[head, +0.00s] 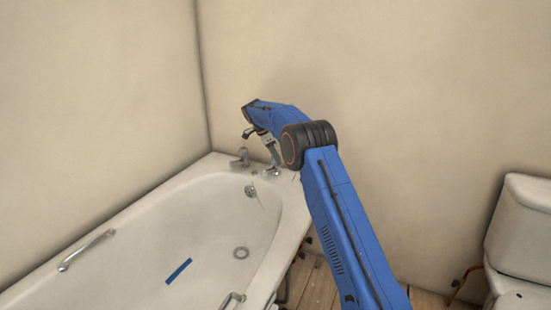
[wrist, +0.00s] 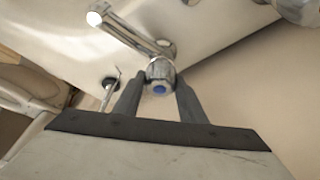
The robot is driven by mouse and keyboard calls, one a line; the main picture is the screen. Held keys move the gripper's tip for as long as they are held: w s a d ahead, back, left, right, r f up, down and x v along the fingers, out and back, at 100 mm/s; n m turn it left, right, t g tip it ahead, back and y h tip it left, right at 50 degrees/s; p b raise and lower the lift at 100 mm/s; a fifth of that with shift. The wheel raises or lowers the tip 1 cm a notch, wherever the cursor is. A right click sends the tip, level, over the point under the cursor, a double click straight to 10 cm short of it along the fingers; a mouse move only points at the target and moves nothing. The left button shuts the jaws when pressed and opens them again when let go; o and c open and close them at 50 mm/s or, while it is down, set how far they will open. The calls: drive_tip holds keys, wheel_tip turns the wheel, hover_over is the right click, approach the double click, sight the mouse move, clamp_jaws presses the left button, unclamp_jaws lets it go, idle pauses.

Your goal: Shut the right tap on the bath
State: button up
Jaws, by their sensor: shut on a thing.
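The right tap (head: 272,171) stands on the bath's back corner rim in the head view, right of the left tap (head: 241,157). My gripper (head: 273,160) reaches down onto the right tap from above. In the wrist view the right tap's chrome handle with a blue cap (wrist: 159,76) sits between the two dark fingers. My gripper (wrist: 159,84) is shut on this handle. A chrome bar, seemingly the tap's spout, runs to the upper left. The left tap (wrist: 297,8) shows partly at the upper right. Whether the valve is closed cannot be told.
The white bath (head: 140,245) has grab handles on its rims, a drain (head: 241,253) and a blue strip (head: 178,270) inside. Walls stand close behind the taps. A toilet (head: 520,235) is at the right, with wooden floor between it and the bath.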

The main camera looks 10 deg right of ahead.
drive_tip(key=shift+m+g, duration=0.3)
drive_tip(key=shift+m, duration=0.3)
drive_tip(key=o, duration=1.1)
drive_tip(key=shift+c, duration=0.2)
drive_tip(key=shift+r, duration=0.1)
drive_tip(key=v, duration=1.2)
